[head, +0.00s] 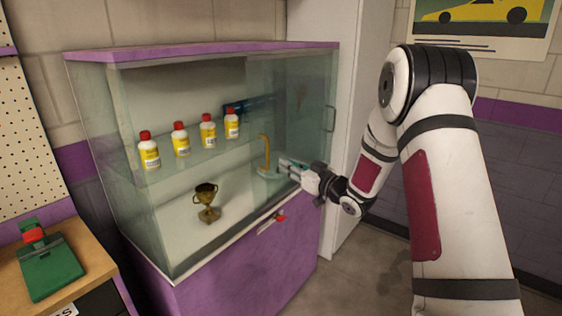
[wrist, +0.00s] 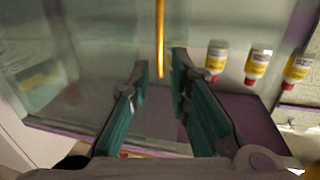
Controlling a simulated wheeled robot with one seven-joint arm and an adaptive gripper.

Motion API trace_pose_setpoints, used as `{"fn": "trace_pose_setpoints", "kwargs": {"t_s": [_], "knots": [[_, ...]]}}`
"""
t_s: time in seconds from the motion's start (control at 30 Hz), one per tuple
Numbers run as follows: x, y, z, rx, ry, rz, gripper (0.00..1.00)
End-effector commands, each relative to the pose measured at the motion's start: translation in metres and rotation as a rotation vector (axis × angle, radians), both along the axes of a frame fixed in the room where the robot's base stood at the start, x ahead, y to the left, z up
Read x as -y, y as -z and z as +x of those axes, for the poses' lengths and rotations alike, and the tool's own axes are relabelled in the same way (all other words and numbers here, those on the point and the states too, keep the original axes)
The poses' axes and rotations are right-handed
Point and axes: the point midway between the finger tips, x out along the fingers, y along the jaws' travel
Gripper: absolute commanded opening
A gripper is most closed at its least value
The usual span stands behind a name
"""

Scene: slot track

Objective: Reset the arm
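My gripper (head: 279,168) is at the right part of the glass cabinet's front, beside a thin curved yellow bar (head: 266,143). In the wrist view my gripper (wrist: 161,62) has its two teal fingers apart. The yellow bar (wrist: 160,35) shows between the fingertips, with a gap on each side. I cannot tell how far the bar is from the fingers in depth. My white arm reaches in from the right in the head view.
The glass cabinet (head: 203,48) has a purple top and base. Several red-capped bottles (head: 181,139) stand on its glass shelf, with a trophy cup (head: 206,201) below. A green device (head: 49,265) sits on the wooden counter at left. Floor shows at lower right.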

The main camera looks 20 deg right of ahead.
Motion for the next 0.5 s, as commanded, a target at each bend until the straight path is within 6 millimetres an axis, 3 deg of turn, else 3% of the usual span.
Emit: {"fn": "trace_pose_setpoints", "kwargs": {"t_s": [0.5], "knots": [[0.0037, -0.0001, -0.0086, 0.000, 0.000, 0.000, 0.18]]}}
